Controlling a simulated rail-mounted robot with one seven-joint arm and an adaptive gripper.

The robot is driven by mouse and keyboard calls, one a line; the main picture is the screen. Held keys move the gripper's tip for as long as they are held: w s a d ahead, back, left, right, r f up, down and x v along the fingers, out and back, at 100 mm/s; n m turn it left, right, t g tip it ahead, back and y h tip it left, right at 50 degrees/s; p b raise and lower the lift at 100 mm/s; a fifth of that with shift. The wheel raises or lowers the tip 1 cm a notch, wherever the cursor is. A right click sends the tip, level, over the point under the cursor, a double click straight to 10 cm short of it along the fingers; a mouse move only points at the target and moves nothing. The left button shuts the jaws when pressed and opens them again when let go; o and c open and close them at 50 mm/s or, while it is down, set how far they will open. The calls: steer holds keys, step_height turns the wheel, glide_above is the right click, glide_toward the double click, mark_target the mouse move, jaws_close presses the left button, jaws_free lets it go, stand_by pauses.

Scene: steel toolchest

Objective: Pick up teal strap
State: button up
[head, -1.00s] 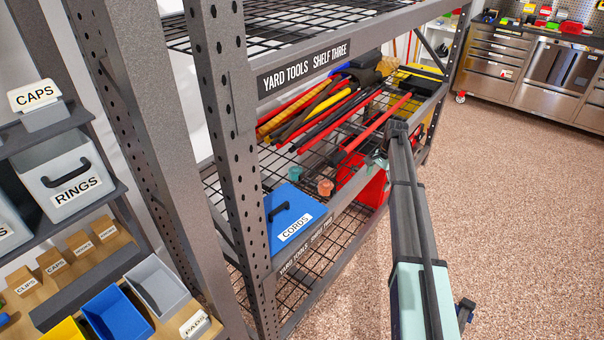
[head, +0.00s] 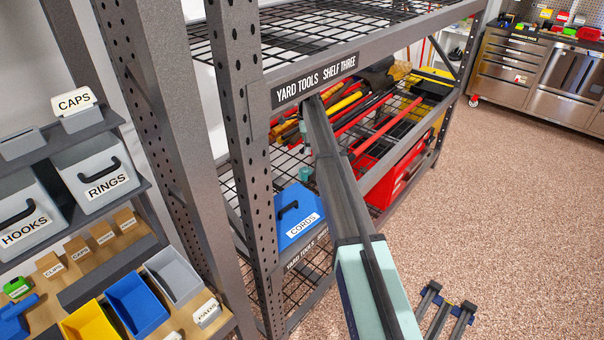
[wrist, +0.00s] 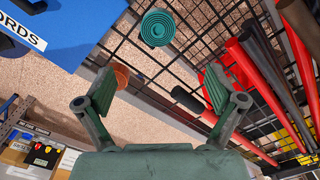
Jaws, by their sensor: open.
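The teal strap (wrist: 158,29) is a coiled roll on the wire shelf, at the top middle of the wrist view. In the head view a small teal piece of it (head: 305,174) shows beside my arm. My gripper (wrist: 160,90) is open and empty, with its two green-padded fingers spread wide. The strap appears beyond the fingertips, roughly centred between them and apart from them. In the head view my arm reaches into the shelf bay and the gripper is mostly hidden.
An orange coiled strap (wrist: 121,75) lies close by, partly behind the left finger. The blue CORDS bin (head: 297,214) stands left of the teal strap. Red and black long-handled tools (wrist: 262,85) lie to the right. A shelf beam (head: 340,78) and upright (head: 240,130) frame the bay.

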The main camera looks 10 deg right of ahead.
steer(key=p, duration=0.2)
glide_above(305, 171)
steer(key=f, duration=0.8)
steer(key=shift+w+d+f, duration=0.1)
steer(key=shift+w+d, duration=0.1)
steer(key=shift+s+a+f+p, duration=0.1)
steer(key=shift+f+p, duration=0.85)
steer(key=shift+f, duration=1.65)
steer(key=c, duration=1.3)
